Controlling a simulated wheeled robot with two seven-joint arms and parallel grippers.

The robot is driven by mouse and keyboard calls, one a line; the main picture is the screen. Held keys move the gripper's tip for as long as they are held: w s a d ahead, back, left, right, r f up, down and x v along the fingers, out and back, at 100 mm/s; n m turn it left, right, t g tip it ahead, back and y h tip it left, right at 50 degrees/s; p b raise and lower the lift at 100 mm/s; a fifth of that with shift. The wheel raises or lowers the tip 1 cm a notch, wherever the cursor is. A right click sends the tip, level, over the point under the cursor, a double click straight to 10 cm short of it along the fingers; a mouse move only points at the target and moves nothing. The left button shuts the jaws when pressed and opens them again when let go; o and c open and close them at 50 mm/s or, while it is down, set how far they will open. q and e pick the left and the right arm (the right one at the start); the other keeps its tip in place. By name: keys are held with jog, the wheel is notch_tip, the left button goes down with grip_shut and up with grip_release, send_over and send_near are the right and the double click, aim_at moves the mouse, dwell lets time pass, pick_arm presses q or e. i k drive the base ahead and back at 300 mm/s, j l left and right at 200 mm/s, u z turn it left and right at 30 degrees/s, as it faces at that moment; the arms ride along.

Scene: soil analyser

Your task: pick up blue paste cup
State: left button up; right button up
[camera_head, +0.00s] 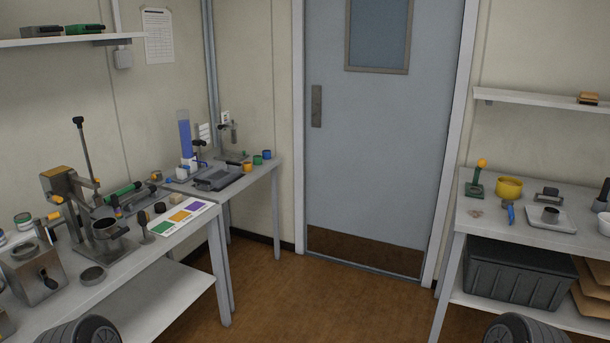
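A small blue paste cup (266,155) stands at the far right end of the left bench (262,171), close to its corner. A green cup (257,160) is just left of it, and a yellow-orange cup (247,167) is left of that, so the three form a short row. The blue cup is small in view, and its contents cannot be seen. Neither of my grippers shows. Only dark rounded parts of me appear at the bottom edge, far from the cups.
A grey tray device (218,179) and a blue cylinder (185,138) stand left of the cups. The left bench's near part is crowded with tools. The right bench (468,225) holds a yellow pot (508,188). Open brown floor (285,295) lies between the benches.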

aim_at(266, 154)
jog(key=i, duration=2.8)
jog(key=i+z, duration=0.1)
jog(key=i, duration=0.55)
jog(key=i+j+z, duration=0.1)
jog(key=i, duration=0.5)
jog(key=i+j+z, duration=0.1)
jog(key=i, duration=0.55)
